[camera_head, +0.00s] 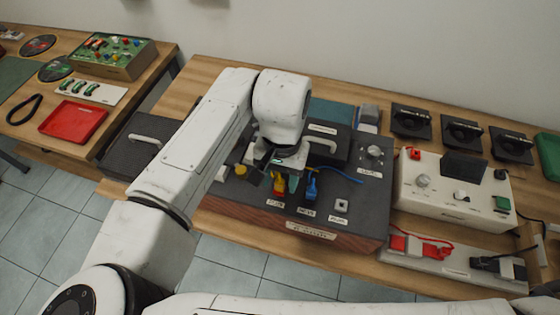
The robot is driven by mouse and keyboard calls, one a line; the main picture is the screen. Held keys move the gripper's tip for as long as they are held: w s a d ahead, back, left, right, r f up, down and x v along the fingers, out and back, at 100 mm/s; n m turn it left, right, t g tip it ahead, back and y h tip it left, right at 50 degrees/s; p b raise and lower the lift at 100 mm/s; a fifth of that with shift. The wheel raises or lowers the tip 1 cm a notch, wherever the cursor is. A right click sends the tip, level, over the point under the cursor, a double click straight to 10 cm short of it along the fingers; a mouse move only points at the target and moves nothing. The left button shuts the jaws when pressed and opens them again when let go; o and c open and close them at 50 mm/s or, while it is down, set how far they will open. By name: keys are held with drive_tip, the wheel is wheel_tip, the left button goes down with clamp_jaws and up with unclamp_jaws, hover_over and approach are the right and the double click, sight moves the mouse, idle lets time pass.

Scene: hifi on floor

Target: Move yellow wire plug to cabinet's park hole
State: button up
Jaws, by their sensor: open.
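The cabinet (365,220) is a dark-topped box with a wooden front on the bench. A yellow and red plug (278,188) stands upright in its top at the first of three labelled spots. A blue plug (311,186) with a blue wire stands right of it. The third spot, at the right, is a small pale socket (341,205) with nothing in it; its label is too small to read, so I cannot tell if it is the park hole. My gripper (279,176) is open, just above and around the yellow plug; contact cannot be told. It partly hides the plug and its wire.
A yellow knob (240,170) lies left of the gripper. A dark block with a handle (324,143) stands behind. A white control box (455,193) and a strip with red and black plugs (450,262) are at the right. The cabinet's front right top is clear.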

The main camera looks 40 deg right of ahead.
sight(279, 184)
drive_tip(key=shift+s+f, duration=0.1)
drive_tip(key=shift+f, duration=0.55)
drive_tip(key=shift+c, duration=0.4)
clamp_jaws()
drive_tip(key=c, duration=0.5)
unclamp_jaws()
clamp_jaws()
drive_tip(key=shift+r+p, duration=0.65)
drive_tip(key=shift+r+p, duration=1.65)
drive_tip(key=shift+p, duration=0.05)
